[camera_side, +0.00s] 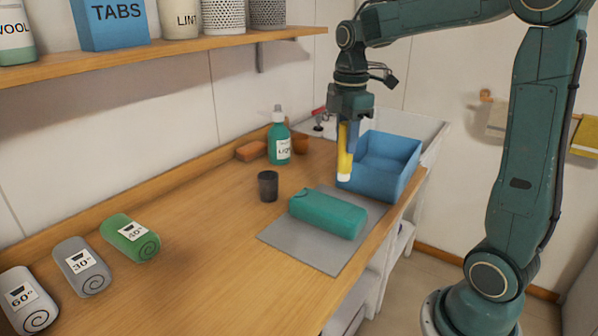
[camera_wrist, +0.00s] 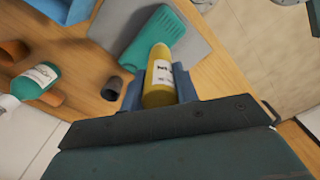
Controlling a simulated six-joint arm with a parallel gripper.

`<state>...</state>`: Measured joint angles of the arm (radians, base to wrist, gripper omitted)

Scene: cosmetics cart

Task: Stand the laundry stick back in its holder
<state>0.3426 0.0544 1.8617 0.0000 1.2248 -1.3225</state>
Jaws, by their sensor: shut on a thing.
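The laundry stick is yellow with a white lower end (camera_side: 344,165). My gripper (camera_side: 349,138) is shut on it and holds it roughly upright, white end down, in front of the blue bin in the side view. In the wrist view, the yellow stick (camera_wrist: 158,88) with a printed label sits between the bluish fingers of my gripper (camera_wrist: 160,85). A small dark cup (camera_side: 268,187), which looks like the holder, stands on the counter to the left of the stick, apart from it. The cup also shows in the wrist view (camera_wrist: 112,90); I cannot see inside it clearly.
A teal bundle (camera_side: 328,214) lies on a grey mat (camera_side: 300,246) below and in front of the stick. A blue bin (camera_side: 400,165) stands right. Rolled towels (camera_side: 131,238) lie left.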

